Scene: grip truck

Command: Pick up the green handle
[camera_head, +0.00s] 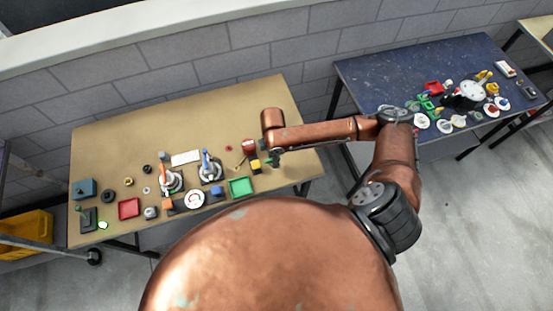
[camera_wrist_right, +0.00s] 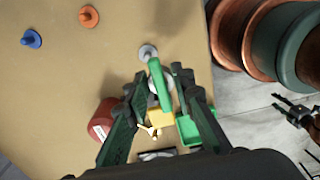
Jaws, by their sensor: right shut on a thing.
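The green handle (camera_wrist_right: 158,82) is in the right wrist view, upright or slightly tilted between the fingers of my right gripper (camera_wrist_right: 158,100). The gripper is shut on it. In the camera_head view my right gripper (camera_head: 273,159) is small and dark, over the right part of the tan table (camera_head: 225,113); the handle is hard to make out there. A dark gripper-like shape (camera_wrist_right: 294,110) at the right edge of the right wrist view may be my left gripper; its jaws are unclear.
Near the gripper are a green tray (camera_head: 240,187), a yellow block (camera_head: 255,167) and a red can (camera_wrist_right: 103,120). A red tray (camera_head: 129,208) and several small items fill the table's front. Its back is largely clear. A dark blue table (camera_head: 375,78) with clutter stands at right.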

